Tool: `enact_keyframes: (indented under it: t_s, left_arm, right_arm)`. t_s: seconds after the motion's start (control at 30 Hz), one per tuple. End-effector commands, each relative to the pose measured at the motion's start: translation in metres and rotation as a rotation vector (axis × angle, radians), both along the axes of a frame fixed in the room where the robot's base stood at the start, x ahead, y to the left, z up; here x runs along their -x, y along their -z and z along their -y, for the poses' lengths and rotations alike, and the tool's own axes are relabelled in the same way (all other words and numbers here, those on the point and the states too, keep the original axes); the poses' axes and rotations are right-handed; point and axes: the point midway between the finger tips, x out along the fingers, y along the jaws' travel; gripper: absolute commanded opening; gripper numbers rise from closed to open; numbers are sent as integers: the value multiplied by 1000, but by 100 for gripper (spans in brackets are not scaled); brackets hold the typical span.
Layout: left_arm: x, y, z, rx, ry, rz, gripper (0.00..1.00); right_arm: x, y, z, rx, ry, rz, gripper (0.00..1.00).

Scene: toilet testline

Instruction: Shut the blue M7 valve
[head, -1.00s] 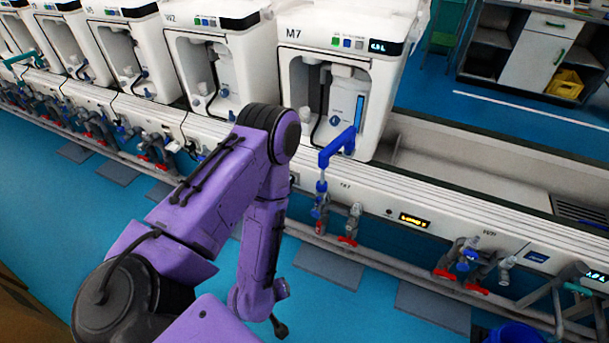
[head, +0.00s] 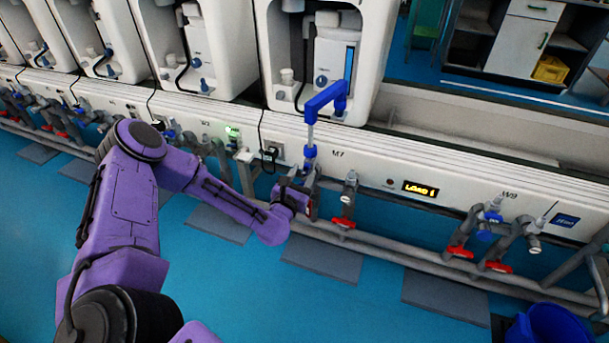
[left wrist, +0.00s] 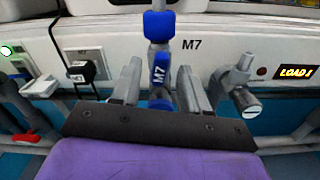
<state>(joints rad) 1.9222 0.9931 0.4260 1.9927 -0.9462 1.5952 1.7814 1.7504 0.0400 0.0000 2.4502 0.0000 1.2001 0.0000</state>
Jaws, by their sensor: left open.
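A blue bent fitting (head: 325,98) rises from this pipe to the machine above. My right gripper is in neither view.
A neighbouring grey tap with a red handle (head: 343,222) stands just right of my gripper. A black plug (left wrist: 85,72) and socket are to the left. A grey pipe runs along below the white panel (head: 370,165). A blue bucket (head: 545,325) is at lower right.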

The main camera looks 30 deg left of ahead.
Motion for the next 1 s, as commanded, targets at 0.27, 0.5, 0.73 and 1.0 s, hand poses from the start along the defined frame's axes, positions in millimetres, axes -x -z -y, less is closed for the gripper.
enact_keyframes:
  t_s: [0.27,0.5,0.73,1.0]
  left_arm:
    - [-18,1,-4,0,2,-3,45]
    - [-18,1,-4,0,2,-3,15]
    - [-17,1,-4,-2,2,-3,0]
    - [-18,0,-3,-64,2,-17,0]
  right_arm:
    - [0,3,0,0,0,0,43]
    - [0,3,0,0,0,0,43]
    - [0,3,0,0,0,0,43]
    - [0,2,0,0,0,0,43]
